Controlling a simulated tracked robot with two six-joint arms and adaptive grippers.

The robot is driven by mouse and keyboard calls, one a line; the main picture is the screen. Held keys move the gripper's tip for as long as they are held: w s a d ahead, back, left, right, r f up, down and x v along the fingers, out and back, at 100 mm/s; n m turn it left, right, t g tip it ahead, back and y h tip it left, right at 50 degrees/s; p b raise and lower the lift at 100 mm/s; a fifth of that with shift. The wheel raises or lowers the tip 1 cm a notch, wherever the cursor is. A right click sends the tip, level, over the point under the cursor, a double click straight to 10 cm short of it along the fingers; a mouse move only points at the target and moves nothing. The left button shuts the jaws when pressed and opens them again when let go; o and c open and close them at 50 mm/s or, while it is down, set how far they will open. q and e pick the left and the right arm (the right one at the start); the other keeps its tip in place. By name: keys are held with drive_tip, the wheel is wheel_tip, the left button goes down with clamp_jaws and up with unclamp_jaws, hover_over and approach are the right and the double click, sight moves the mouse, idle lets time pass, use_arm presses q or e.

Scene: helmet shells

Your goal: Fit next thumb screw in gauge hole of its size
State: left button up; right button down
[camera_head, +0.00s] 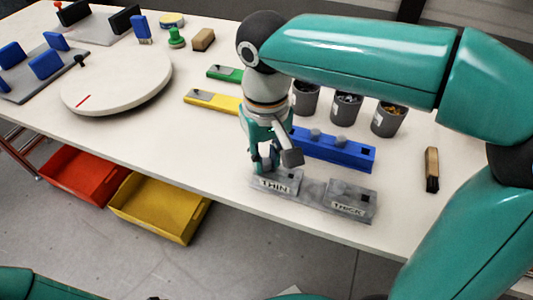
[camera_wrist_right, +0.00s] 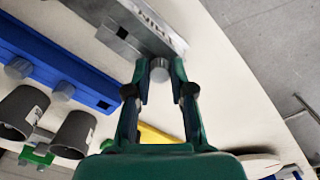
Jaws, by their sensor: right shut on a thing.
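The grey metal gauge (camera_head: 311,197) lies near the table's front edge, with a raised block marked THIN (camera_head: 278,184) and one marked THICK (camera_head: 348,205). My right gripper (camera_head: 264,167) points down at the THIN block. In the right wrist view, my right gripper (camera_wrist_right: 160,75) is shut on a grey thumb screw (camera_wrist_right: 160,69). The screw overlaps the edge of the THIN block (camera_wrist_right: 135,30); I cannot tell whether it touches. A dark square hole shows in that block. The blue rack (camera_head: 335,150) behind holds grey thumb screws (camera_head: 315,134). My left gripper is out of view.
Three dark cups (camera_head: 347,107) stand behind the rack. A brush (camera_head: 432,169) lies at the right. Yellow (camera_head: 212,102) and green (camera_head: 224,73) bars and a round turntable (camera_head: 118,80) are to the left. Red (camera_head: 85,174) and yellow (camera_head: 160,207) bins sit below the table edge.

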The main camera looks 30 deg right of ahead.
sight(266, 160)
drive_tip(key=shift+f, duration=0.1)
idle(0.3)
drive_tip(key=c, duration=0.9)
unclamp_jaws()
wheel_tip(266, 160, up, 12)
drive_tip(key=shift+f, duration=0.1)
